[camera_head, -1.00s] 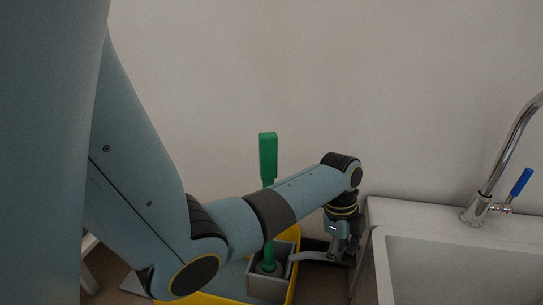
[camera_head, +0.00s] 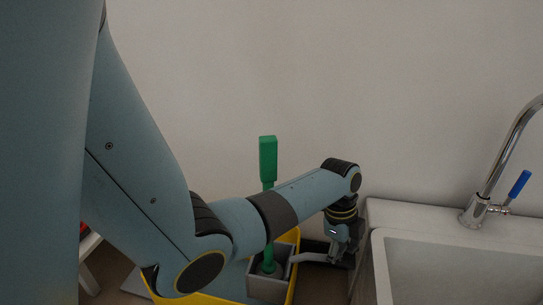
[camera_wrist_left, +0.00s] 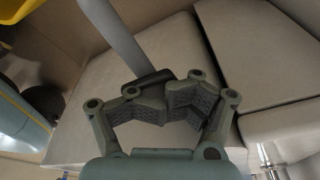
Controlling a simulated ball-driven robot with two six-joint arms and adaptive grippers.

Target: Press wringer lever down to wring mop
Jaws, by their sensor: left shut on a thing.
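A mop with a green handle (camera_head: 268,158) stands upright in the grey wringer box (camera_head: 266,289), which sits in the yellow bucket (camera_head: 291,236). The wringer lever (camera_head: 309,257) is a grey bar running right from the box, close to level. My left gripper (camera_head: 338,256) is at the lever's outer end, between bucket and sink. In the left wrist view the lever (camera_wrist_left: 118,35) comes down to a dark end piece at the fingertips. The left gripper (camera_wrist_left: 165,103) is shut on it; the exact contact is partly hidden. My arm hides part of the bucket and mop. My right gripper is out of view.
A white sink (camera_head: 455,268) with a chrome faucet (camera_head: 503,152) and blue handle stands close to the right of the gripper. A plain wall rises behind. A white piece of furniture (camera_head: 90,243) shows at far left.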

